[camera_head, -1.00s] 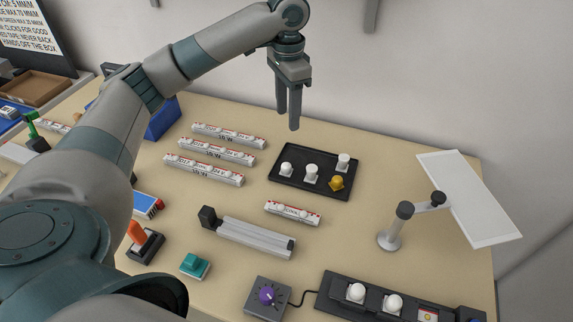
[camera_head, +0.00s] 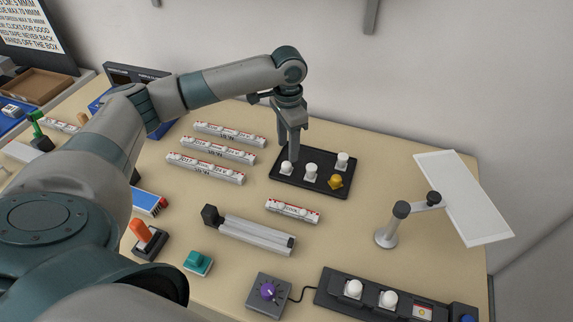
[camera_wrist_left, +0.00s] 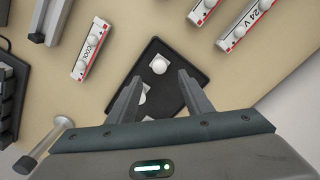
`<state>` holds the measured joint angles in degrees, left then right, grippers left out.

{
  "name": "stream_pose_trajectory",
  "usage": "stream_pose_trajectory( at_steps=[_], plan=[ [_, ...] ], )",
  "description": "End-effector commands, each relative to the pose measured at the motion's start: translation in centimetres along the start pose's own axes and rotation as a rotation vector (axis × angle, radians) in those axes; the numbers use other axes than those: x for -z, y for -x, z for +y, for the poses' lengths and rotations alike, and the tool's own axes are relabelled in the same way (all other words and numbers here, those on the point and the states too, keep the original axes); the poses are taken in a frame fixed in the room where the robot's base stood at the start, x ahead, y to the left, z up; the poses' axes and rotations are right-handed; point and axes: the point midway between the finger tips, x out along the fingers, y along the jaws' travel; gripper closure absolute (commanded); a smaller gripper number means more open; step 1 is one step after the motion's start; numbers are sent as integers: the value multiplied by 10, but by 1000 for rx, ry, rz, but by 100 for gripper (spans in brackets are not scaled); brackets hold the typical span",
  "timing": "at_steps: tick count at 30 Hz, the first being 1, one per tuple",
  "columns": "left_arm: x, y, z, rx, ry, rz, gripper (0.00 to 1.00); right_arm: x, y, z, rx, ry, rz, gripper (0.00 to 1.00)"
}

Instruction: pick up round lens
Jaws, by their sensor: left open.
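A black tray (camera_head: 318,190) holds white lens-like caps: one at the left (camera_head: 286,169), one in the middle (camera_head: 311,173) and one at the back right (camera_head: 343,160). A yellow cap (camera_head: 336,182) lies at the front right. I cannot tell for sure which is the round lens. My left gripper (camera_head: 293,158) is open and empty, pointing down over the tray's left end, close to the left white cap. In the left wrist view, a rounded white cap (camera_wrist_left: 158,65) shows just ahead of the gap between the fingertips (camera_wrist_left: 159,76); another white piece is partly hidden by a finger.
Several white strips with round caps (camera_head: 205,168) lie left of the tray, and a short one (camera_head: 292,211) lies in front. A grey rail fixture (camera_head: 250,232) and a lamp stand (camera_head: 390,232) stand nearer. Bare table lies between the tray and stand.

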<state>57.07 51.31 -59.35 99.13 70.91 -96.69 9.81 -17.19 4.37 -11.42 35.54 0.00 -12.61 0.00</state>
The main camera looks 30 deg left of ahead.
Motion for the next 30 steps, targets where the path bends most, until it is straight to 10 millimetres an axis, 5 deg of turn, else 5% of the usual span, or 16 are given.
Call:
stream_pose_trajectory(
  at_steps=[17,30],
  plan=[
    [0,-13,0,0,-1,0,54,0,5,3,-3,2,0,69],
    [-3,-58,0,1,0,0,54,1,26,6,-6,3,-1,69]
  ],
)
